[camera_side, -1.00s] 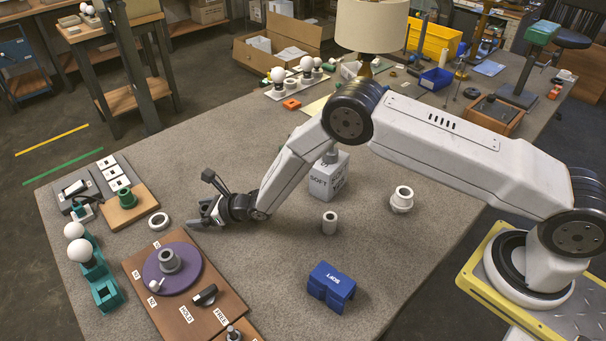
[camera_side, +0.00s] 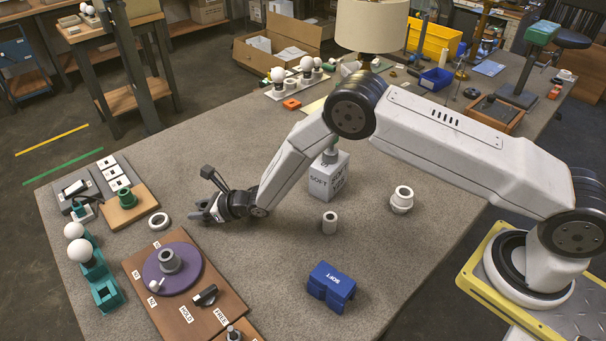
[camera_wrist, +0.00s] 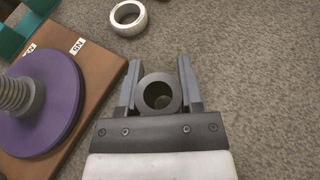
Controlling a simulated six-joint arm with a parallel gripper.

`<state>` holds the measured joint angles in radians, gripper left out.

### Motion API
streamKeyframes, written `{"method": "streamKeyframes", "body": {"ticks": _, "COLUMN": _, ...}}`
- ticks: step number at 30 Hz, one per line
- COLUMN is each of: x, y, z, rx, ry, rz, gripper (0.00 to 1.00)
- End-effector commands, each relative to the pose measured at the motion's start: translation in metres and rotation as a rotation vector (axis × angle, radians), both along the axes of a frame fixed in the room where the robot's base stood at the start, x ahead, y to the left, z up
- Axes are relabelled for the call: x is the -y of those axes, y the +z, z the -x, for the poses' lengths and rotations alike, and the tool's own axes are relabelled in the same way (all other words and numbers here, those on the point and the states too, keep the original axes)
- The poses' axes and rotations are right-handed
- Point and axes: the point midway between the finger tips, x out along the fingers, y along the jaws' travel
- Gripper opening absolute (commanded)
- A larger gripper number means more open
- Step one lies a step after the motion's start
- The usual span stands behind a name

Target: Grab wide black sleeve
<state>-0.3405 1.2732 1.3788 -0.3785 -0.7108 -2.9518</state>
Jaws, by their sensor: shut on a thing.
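The wide black sleeve (camera_wrist: 160,77) shows in the wrist view as a thick dark ring, seen end-on with its round hole facing the camera. It sits between the two fingers of my gripper (camera_wrist: 158,62), close to the palm, and the fingers are shut on its sides. In the side view my gripper (camera_side: 203,214) is low over the table, left of the middle, and the sleeve is hard to make out there. I cannot tell whether the sleeve still touches the table.
A white ring (camera_side: 158,221) lies left of my gripper. A brown board with a purple disc (camera_side: 165,284) is in front.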

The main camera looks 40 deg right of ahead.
Motion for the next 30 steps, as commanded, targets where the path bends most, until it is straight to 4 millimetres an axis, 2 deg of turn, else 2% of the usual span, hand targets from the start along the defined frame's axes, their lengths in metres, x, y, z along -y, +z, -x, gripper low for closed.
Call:
{"method": "streamKeyframes", "body": {"ticks": 18, "x": 0.000, "y": 0.076, "z": 0.000, "rx": 0.003, "ry": 0.000, "rz": -0.001, "gripper": 0.00}}
{"method": "streamKeyframes", "body": {"ticks": 24, "x": 0.000, "y": 0.087, "z": 0.000, "rx": 0.002, "ry": 0.000, "rz": 0.000, "gripper": 0.00}}
{"method": "streamKeyframes", "body": {"ticks": 30, "x": 0.000, "y": 0.089, "z": 0.000, "rx": 0.001, "ry": 0.000, "rz": -0.001, "gripper": 0.00}}
